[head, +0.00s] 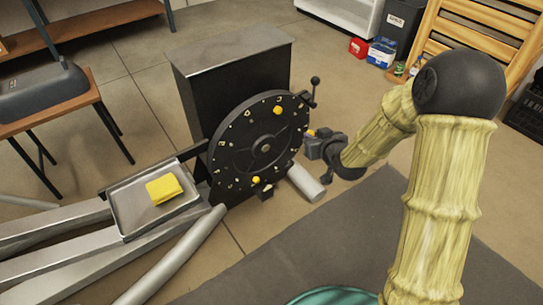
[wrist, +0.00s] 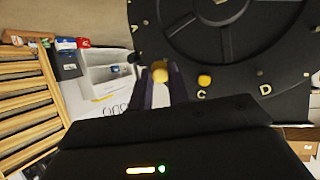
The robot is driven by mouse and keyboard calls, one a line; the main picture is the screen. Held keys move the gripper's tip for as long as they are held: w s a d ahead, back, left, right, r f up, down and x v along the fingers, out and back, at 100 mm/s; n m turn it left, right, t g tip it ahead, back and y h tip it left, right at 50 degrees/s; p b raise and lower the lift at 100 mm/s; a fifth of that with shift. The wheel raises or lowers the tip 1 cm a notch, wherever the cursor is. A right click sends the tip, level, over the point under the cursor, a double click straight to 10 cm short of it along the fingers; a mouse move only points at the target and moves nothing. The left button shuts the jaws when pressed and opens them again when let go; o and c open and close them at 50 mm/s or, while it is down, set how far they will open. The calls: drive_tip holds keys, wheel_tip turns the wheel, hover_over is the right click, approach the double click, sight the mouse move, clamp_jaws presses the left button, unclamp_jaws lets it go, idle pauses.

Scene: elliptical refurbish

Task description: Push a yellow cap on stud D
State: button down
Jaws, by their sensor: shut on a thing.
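My gripper (head: 312,139) is at the right edge of the black disc (head: 232,150). In the wrist view its fingers (wrist: 160,80) are shut on a round yellow cap (wrist: 160,73), held in front of the disc's edge. A yellow cap (wrist: 204,80) sits on the disc by the letter C; it also shows in the head view (head: 278,110). The letter D (wrist: 265,89) is right of C in the wrist view, with a small bare stud (wrist: 260,72) just above it. Another yellow cap (head: 256,180) is low on the disc.
A metal tray (head: 128,212) with a yellow block (head: 165,188) stands left of the disc, on the grey rails. A black handle (head: 315,82) sticks up at the disc's upper right. Wooden slats (head: 470,45) stand behind my arm.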

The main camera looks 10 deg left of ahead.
drive_tip(key=s+a+n+t+y+b, duration=0.2)
drive_tip(key=s+a+y+b, duration=0.1)
drive_tip(key=a+y+b, duration=0.3)
drive_tip(key=n+y+b, duration=0.2)
drive_tip(key=y+b, duration=0.1)
drive_tip(key=b, duration=0.3)
approach(252, 122)
drive_tip(key=r, duration=0.2)
drive_tip(key=shift+w+a+f+p, duration=0.1)
drive_tip(key=shift+f+p, duration=0.1)
drive_tip(key=shift+p, duration=0.1)
drive_tip(key=shift+f+p+x, duration=0.15)
drive_tip(key=shift+f+x, duration=0.05)
drive_tip(key=shift+x, duration=0.75)
drive_tip(key=shift+f+p+x, duration=0.1)
drive_tip(key=shift+f+x, duration=0.05)
drive_tip(key=shift+x, duration=0.8)
drive_tip(key=shift+f+p+x, duration=0.15)
drive_tip(key=shift+f+x, duration=0.05)
drive_tip(key=shift+x, duration=0.75)
drive_tip(key=shift+w+a, duration=0.45)
drive_tip(key=shift+w, duration=0.05)
drive_tip(key=c, duration=1.3)
unclamp_jaws()
drive_tip(key=shift+o, duration=0.2)
drive_tip(key=shift+f, duration=0.1)
